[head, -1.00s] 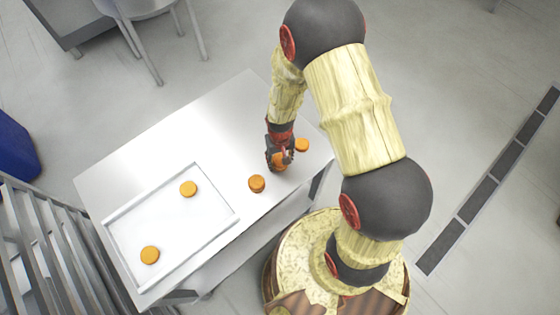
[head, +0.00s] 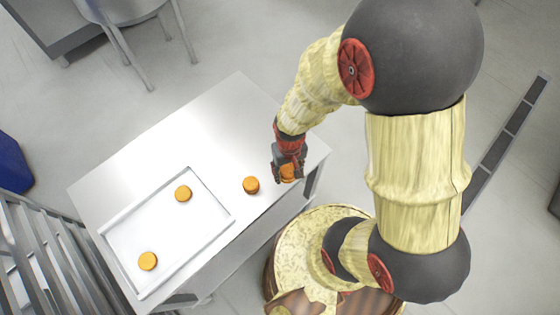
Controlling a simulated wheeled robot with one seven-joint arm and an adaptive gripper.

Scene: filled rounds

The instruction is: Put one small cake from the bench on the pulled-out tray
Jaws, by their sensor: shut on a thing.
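My gripper (head: 287,176) is shut on a small orange-brown cake (head: 288,172), over the right end of the bench (head: 225,115). I cannot tell how high the cake is held. Another small cake (head: 251,185) sits on the bench to the left of my gripper, apart from it. The pale, shallow, rimmed tray (head: 209,236) lies to the left, with one cake (head: 183,193) near its far side and one cake (head: 148,261) near its left end. My wrist and gripper hide part of the bench's right end.
A slatted metal rack (head: 50,250) stands at the lower left beside the tray. A blue bin (head: 14,155) is at the left edge. A chair (head: 125,15) stands beyond the bench. The tray's middle and right part are bare.

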